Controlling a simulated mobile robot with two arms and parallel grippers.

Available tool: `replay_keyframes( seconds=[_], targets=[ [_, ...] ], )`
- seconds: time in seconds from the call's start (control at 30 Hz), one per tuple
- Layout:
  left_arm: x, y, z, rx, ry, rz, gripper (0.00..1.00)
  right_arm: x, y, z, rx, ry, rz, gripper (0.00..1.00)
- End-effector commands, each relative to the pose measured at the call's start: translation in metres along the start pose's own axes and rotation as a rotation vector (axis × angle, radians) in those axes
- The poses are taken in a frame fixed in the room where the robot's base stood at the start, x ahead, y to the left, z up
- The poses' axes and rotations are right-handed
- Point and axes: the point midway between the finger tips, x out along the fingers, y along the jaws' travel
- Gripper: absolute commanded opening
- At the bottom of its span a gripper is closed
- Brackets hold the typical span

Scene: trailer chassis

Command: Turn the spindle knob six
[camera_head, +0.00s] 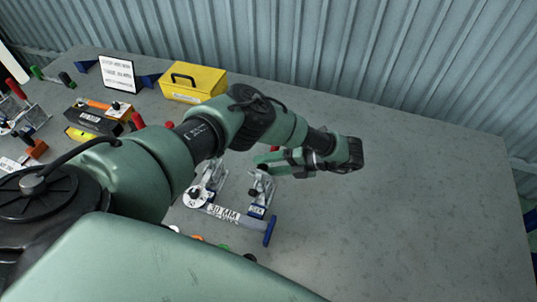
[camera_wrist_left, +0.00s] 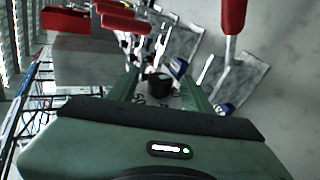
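My left gripper (camera_head: 268,160) reaches in over the clamps on the grey table, its fingers pointing left in the head view. In the left wrist view the two green fingers (camera_wrist_left: 166,92) stand apart. A round dark knob (camera_wrist_left: 158,84) shows between them, with a visible gap on each side, so the gripper looks open. Dark number-like marks lie beside the knob, but I cannot read them surely. Two metal clamps (camera_head: 262,188) with blue parts stand below the gripper in the head view; their knobs are too small or hidden there. My right gripper is not in view.
A bar labelled 30 MM (camera_head: 222,212) with a blue end lies before the clamps. Red handles (camera_wrist_left: 233,14) rise near the fingers. A yellow toolbox (camera_head: 194,84) and a white sign (camera_head: 117,74) stand at the back left. The table's right side is clear (camera_head: 420,200).

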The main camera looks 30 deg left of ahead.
Motion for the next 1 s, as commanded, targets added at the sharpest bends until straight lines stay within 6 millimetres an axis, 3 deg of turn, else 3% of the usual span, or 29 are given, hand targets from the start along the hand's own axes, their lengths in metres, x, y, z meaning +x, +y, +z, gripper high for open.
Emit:
replay_keyframes(
  seconds=[0.17,0.6,1.0],
  targets=[
    [-0.006,-0.001,0.0,0.0,-0.002,-0.002,0.5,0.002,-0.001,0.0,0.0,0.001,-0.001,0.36],
    [-0.071,-0.002,0.001,-0.002,-0.003,0.0,0.5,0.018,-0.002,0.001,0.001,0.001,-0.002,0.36],
    [-0.078,0.0,0.0,0.0,0.0,0.0,0.5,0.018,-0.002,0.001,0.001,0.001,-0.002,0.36]
  ],
)
